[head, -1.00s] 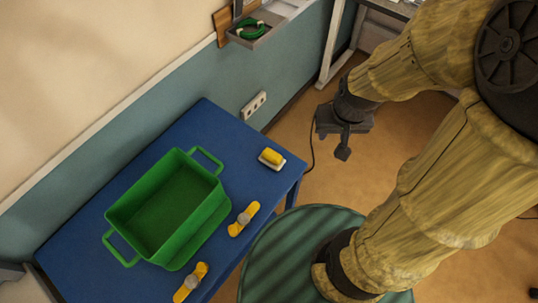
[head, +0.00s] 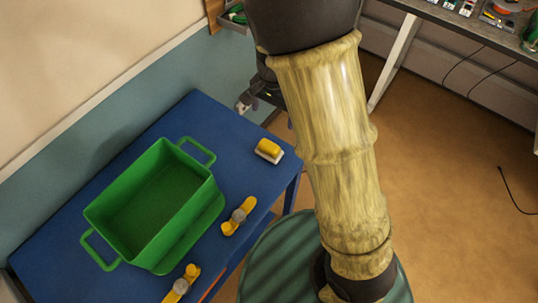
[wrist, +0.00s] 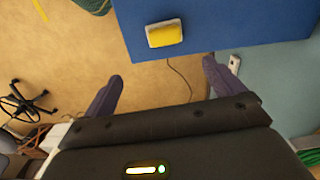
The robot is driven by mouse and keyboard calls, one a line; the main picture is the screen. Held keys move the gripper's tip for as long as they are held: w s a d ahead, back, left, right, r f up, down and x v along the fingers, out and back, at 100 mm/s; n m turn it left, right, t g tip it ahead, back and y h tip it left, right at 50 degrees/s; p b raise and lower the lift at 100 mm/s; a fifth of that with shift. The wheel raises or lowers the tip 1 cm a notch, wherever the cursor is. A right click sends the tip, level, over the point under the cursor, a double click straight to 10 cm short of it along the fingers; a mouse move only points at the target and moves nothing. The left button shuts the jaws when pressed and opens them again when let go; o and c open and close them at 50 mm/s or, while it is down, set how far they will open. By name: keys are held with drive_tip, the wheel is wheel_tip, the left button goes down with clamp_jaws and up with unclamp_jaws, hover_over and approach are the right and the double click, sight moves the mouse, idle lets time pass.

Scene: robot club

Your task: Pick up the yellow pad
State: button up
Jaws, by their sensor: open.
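The yellow pad (head: 269,148) lies on a pale base at the far right corner of the blue table (head: 195,112). In the wrist view the yellow pad (wrist: 164,34) sits near the table's edge, beyond my fingertips and between their lines. My gripper (wrist: 160,72) is open and empty, with its two dark fingers spread wide. In the head view my gripper (head: 262,100) is partly hidden behind my arm, near the wall and beyond the pad. The gripper and the pad are apart.
A green crate (head: 205,192) with two handles stands on the blue table. Two yellow-and-grey items (head: 238,216) (head: 181,284) lie along the table's front edge. A wall socket (wrist: 234,64) is close to the right finger. A workbench (head: 440,18) stands at the back right.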

drive_tip(key=shift+w+a+f, duration=0.2)
drive_tip(key=shift+a+f, duration=0.05)
drive_tip(key=shift+a, duration=0.2)
hover_over(270, 145)
wheel_tip(270, 145, down, 12)
drive_tip(key=shift+s+r, duration=0.15)
drive_tip(key=shift+r, duration=0.1)
drive_tip(key=shift+f, duration=0.4)
drive_tip(key=shift+w+f+p, duration=0.2)
drive_tip(key=shift+f+p, duration=0.1)
drive_tip(key=shift+f, duration=2.3)
